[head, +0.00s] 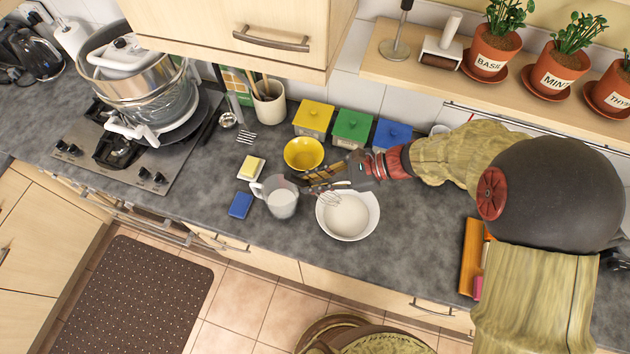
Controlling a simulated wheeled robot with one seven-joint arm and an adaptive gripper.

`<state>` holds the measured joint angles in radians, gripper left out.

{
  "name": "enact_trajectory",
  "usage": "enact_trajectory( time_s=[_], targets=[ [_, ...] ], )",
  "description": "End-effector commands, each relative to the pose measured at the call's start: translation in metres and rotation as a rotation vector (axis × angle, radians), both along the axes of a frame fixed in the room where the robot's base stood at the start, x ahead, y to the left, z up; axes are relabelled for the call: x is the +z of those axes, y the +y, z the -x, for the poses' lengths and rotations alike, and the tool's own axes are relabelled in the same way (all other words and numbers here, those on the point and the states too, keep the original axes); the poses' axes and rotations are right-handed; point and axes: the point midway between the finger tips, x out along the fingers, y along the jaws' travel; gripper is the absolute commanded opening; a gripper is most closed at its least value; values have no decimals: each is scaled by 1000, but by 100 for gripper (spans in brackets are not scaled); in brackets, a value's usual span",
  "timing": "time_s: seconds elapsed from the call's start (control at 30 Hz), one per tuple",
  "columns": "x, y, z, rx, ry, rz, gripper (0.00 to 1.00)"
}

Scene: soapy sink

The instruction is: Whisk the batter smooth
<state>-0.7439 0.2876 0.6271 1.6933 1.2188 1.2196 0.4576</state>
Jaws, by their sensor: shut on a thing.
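A white bowl (367,229) stands on the dark counter near its front edge. Pale batter (347,215) lies in it; its texture is too small to judge. A wire whisk (329,198) has its wire end at the bowl's upper left rim, over or just in the batter; I cannot tell whether it touches. My gripper (335,177) reaches in from the right, above and behind the bowl, and is shut on the whisk. My fingers partly hide the whisk's handle.
A measuring jug (281,203) with white contents stands close left of the bowl. A yellow bowl (303,153) sits behind the gripper, near yellow, green (352,129) and blue boxes. Butter (251,168) and a blue block (241,205) lie left. The counter right of the bowl is mostly clear.

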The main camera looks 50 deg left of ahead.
Motion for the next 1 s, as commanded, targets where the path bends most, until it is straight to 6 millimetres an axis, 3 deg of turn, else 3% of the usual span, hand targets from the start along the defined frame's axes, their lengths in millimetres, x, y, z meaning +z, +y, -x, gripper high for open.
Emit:
enact_trajectory(
  time_s=[0.57, 1.0],
  targets=[
    [3, 0, 1, 0, 0, 0, 0],
    [41, 1, 1, -1, 1, -1, 0]
  ],
)
